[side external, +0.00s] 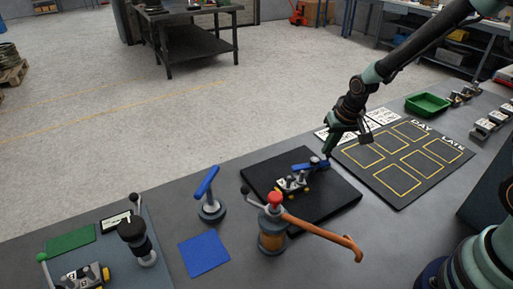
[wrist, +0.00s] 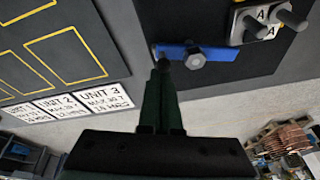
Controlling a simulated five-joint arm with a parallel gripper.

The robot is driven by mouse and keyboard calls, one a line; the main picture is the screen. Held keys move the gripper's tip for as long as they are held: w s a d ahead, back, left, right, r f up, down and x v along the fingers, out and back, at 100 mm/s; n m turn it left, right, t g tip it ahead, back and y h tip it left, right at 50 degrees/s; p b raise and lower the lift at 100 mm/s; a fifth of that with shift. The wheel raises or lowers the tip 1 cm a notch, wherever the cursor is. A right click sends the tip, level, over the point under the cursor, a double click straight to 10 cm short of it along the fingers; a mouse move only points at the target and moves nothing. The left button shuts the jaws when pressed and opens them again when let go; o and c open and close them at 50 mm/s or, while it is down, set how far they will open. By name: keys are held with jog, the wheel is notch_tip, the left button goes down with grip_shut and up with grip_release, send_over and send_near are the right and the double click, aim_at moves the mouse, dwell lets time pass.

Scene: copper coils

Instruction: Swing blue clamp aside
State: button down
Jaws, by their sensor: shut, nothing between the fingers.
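The blue clamp (side external: 303,167) is a flat blue bar on the black base plate (side external: 341,196), beside a small block with grey pins (side external: 290,184). In the wrist view the blue bar (wrist: 174,51) has a grey hex bolt (wrist: 195,60) through it. My gripper (side external: 327,159) is shut and empty, pointing down at the clamp's right end in the side view. In the wrist view the fingertips (wrist: 164,62) are at the bar's left end. I cannot tell whether they touch it.
A second blue bar stands on a grey post (side external: 211,208) left of the plate. A red-topped post with an orange arm (side external: 318,228) stands in front. A mat with yellow outlines (side external: 403,160) and a green tray (side external: 427,104) lie to the right. A blue square (side external: 204,254) lies at the front.

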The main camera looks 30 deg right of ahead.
aim_at(327, 165)
jog(key=shift+s+a, duration=0.2)
jog(key=shift+s, duration=0.75)
jog(key=shift+s+a, duration=0.5)
jog(key=shift+s, duration=0.15)
jog(key=shift+s+a, duration=0.15)
jog(key=d, duration=0.4)
jog(key=shift+f, duration=0.15)
jog(key=a+r, duration=0.3)
jog(key=r, duration=0.6)
